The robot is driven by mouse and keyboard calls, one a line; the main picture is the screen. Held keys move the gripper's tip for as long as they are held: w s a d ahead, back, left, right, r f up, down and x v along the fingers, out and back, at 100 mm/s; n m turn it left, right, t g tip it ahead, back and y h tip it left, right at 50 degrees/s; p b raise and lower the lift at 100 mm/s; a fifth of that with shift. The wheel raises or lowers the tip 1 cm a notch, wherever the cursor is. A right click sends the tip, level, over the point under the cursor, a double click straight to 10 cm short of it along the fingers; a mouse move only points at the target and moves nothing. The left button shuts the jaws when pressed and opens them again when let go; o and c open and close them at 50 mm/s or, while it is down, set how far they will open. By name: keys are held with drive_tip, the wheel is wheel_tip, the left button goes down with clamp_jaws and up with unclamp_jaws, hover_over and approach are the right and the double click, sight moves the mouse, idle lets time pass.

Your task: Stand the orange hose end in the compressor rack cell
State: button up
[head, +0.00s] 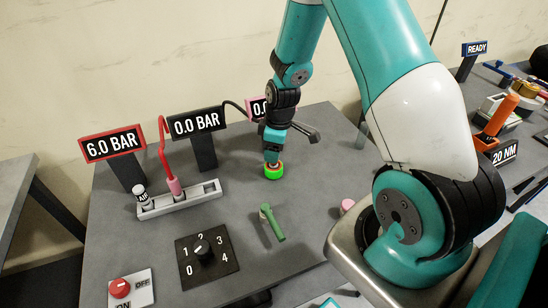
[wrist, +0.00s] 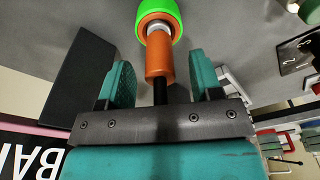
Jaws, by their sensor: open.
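The orange hose end shows best in the wrist view (wrist: 159,55), with a silver collar and a black hose running back between my fingers. Its front meets a bright green ring (wrist: 160,10); I cannot tell whether the ring is part of it or a separate fitting. In the head view the green ring (head: 274,173) is at the table below my gripper. My gripper (wrist: 161,72) is open, with one finger on each side of the hose end and visible gaps. The compressor rack (head: 192,199) is a grey row of cells; the right cell looks empty.
The rack's other cells hold a white AIR piece (head: 140,193) and a pink hose end (head: 174,187) with a red hose. A green-handled lever (head: 272,224), a dial plate (head: 191,279) and a red switch (head: 120,288) are in front. BAR signs (head: 112,144) stand behind.

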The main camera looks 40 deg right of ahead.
drive_tip(key=shift+w+a+f, duration=0.1)
drive_tip(key=shift+w+f, duration=0.05)
drive_tip(key=shift+f, duration=1)
drive_tip(key=c, duration=1)
drive_tip(key=shift+r, duration=0.1)
